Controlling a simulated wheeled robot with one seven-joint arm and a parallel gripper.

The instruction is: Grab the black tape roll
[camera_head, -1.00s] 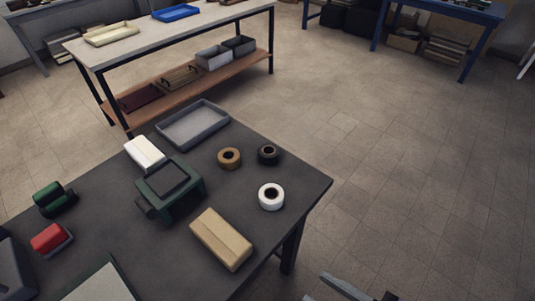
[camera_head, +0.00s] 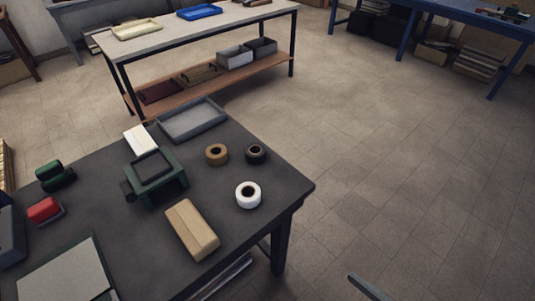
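The black tape roll (camera_head: 256,153) lies flat on the dark table (camera_head: 270,186), near its far right edge. A brown tape roll (camera_head: 216,154) lies just to its left, and a white tape roll (camera_head: 248,195) lies nearer to me. A grey bar-shaped part, perhaps of my gripper (camera_head: 370,288), shows at the bottom edge, right of the table and far from the black roll. Too little of it shows to tell whether the gripper is open or shut.
A green device (camera_head: 155,178), a tan box (camera_head: 192,229), a white block (camera_head: 141,139) and a grey tray (camera_head: 192,119) stand around the rolls. A long pale-topped bench (camera_head: 180,35) stands behind. The floor to the right (camera_head: 420,170) is clear.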

